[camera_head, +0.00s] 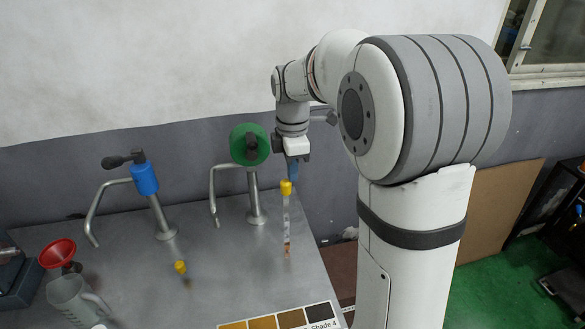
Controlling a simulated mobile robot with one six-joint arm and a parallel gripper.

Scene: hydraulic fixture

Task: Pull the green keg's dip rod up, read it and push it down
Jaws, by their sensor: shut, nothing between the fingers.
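A yellow-capped rod (286,215) stands upright from the steel table, right of the tap with the green round part (249,144). Most of its pale length shows above the table, and its lower end is brownish. My gripper (292,178) is shut and empty just above the yellow cap; whether it touches the cap I cannot tell. A second yellow cap (181,267) sits low at the table top, front left, with little rod showing. No keg body is in view, only the taps.
A tap with a blue body (145,178) stands to the left. A red funnel (58,253) and a clear jug (75,300) are at the left edge. A shade chart (285,318) lies at the front. The steel table (225,270) is bare between them.

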